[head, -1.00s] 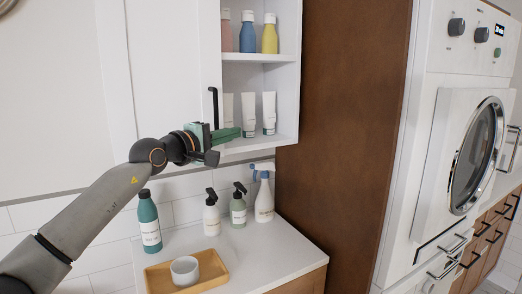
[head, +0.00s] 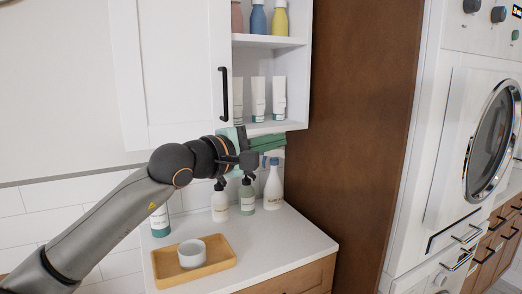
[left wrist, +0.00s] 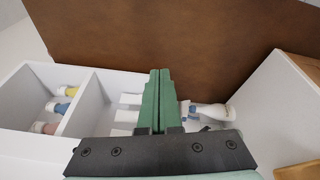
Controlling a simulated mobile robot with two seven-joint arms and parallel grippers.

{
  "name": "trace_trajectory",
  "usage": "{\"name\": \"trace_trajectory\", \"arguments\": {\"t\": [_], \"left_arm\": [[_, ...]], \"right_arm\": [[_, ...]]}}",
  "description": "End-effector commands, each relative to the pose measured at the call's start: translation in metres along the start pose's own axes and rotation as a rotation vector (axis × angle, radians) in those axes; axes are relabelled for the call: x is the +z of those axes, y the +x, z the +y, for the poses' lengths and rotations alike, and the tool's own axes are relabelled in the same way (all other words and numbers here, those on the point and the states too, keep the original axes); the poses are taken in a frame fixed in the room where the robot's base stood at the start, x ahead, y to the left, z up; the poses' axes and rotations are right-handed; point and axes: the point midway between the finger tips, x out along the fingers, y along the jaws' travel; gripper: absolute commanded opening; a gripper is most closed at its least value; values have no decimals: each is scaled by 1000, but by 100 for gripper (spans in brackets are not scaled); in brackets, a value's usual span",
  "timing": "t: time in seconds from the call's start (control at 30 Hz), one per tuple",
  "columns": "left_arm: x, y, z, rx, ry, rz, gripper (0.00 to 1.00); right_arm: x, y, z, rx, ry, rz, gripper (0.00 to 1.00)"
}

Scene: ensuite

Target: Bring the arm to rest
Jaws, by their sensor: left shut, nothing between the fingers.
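My left gripper (head: 268,143) is shut and empty, its green fingers together. My left arm (head: 120,215) reaches in from the lower left. My right gripper is in neither view.
White tubes (head: 258,98) and coloured bottles (head: 258,18) stand on the cabinet shelves. The white cabinet door (head: 170,70) has a black handle.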

Motion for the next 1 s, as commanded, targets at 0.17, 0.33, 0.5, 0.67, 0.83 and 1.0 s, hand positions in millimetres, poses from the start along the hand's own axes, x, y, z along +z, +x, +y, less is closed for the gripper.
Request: {"name": "trace_trajectory", "arguments": {"t": [0.17, 0.33, 0.5, 0.67, 0.83, 1.0], "left_arm": [[21, -1, -69, -41, -578, -195, 0], [25, -17, -111, -30, -1175, -321, 0], [6, -42, -149, 37, -1780, -386, 0], [-27, -73, -196, 172, -2342, -398, 0], [-64, -119, -267, 424, -2908, -361, 0], [-85, -181, -356, -654, 2678, 221, 0]], "right_arm": [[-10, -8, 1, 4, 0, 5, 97], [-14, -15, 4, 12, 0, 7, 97], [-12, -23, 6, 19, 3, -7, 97], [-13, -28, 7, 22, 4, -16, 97], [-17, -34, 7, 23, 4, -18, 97], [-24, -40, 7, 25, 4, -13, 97]]}}
